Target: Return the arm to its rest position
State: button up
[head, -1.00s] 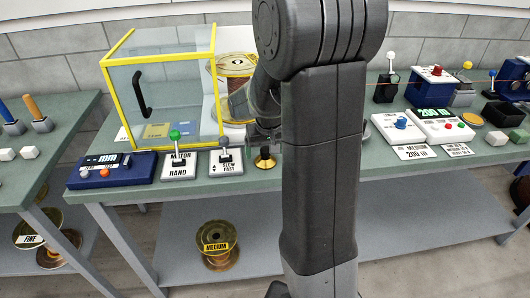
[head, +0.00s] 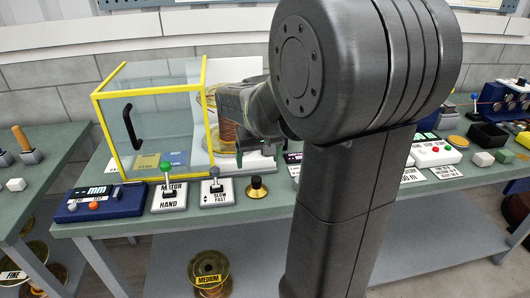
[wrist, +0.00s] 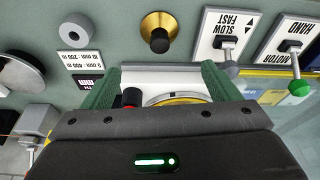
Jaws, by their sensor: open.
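My arm rises large in the middle of the head view, with its big dark elbow near the camera, and its far end reaches back over the table. My gripper (wrist: 160,88) shows in the wrist view with its two green fingers spread apart and nothing between them. Beyond the fingertips lie the table's green top and a brass knob (wrist: 158,30).
On the table front stand the motor/hand lever box (head: 169,198), the slow/fast lever box (head: 217,193) and a blue meter (head: 88,203). The brass knob also shows in the head view (head: 257,187). A medium spool (head: 207,273) lies on the lower shelf. A white box with buttons (head: 436,153) stands at right.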

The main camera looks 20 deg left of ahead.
aim_at(256, 177)
jog(key=x, duration=1.1)
jog(key=shift+f, duration=0.4)
jog(key=shift+r, duration=1.15)
